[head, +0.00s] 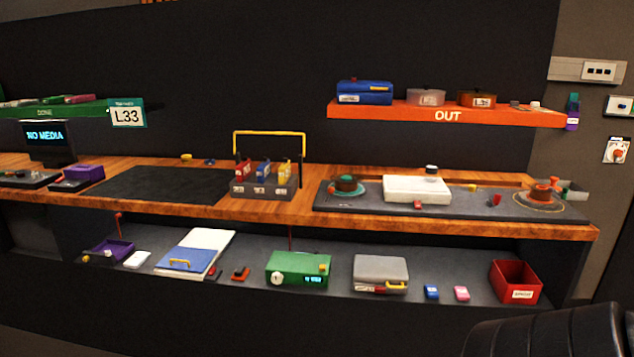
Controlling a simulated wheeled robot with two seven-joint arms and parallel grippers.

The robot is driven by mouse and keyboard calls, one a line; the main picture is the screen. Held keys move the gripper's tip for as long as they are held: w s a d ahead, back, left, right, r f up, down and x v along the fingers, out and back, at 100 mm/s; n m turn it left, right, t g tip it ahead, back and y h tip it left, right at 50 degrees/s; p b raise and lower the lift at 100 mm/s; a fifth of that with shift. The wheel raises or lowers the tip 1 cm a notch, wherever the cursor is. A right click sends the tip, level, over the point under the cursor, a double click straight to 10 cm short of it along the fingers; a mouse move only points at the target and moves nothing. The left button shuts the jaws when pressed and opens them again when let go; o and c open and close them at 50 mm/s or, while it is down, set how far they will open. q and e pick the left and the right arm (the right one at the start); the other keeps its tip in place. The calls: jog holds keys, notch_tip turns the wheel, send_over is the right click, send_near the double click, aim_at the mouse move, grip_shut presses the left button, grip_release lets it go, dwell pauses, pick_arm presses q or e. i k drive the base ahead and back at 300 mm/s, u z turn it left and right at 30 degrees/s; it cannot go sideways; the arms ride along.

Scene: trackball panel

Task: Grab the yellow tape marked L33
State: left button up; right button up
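A sign reading L33 (127,113) hangs at the right end of the green shelf. A yellow upright block (285,171), which may be a tape, stands in the right slot of a grey carrier (264,190) on the wooden bench. A blue block (263,170) and a red block (243,170) stand beside it to the left. The carrier's yellow handle bar (270,133) arches above them. The small labels on its front are too small to read. Neither gripper shows. A dark rounded part at the bottom right appears to be my arm.
The bench holds a dark mat (160,186) and a turntable panel (440,213). Boxes and cases fill the lower shelf (335,292).

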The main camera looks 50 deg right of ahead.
aim_at(284, 169)
jog(key=z, duration=1.45)
jog(key=i, duration=0.5)
jog(key=u, duration=0.4)
jog(key=k, duration=0.55)
jog(key=u, duration=1.25)
jog(key=i, duration=1.15)
jog(key=z, duration=0.6)
jog(key=i, duration=0.8)
jog(key=z, duration=0.95)
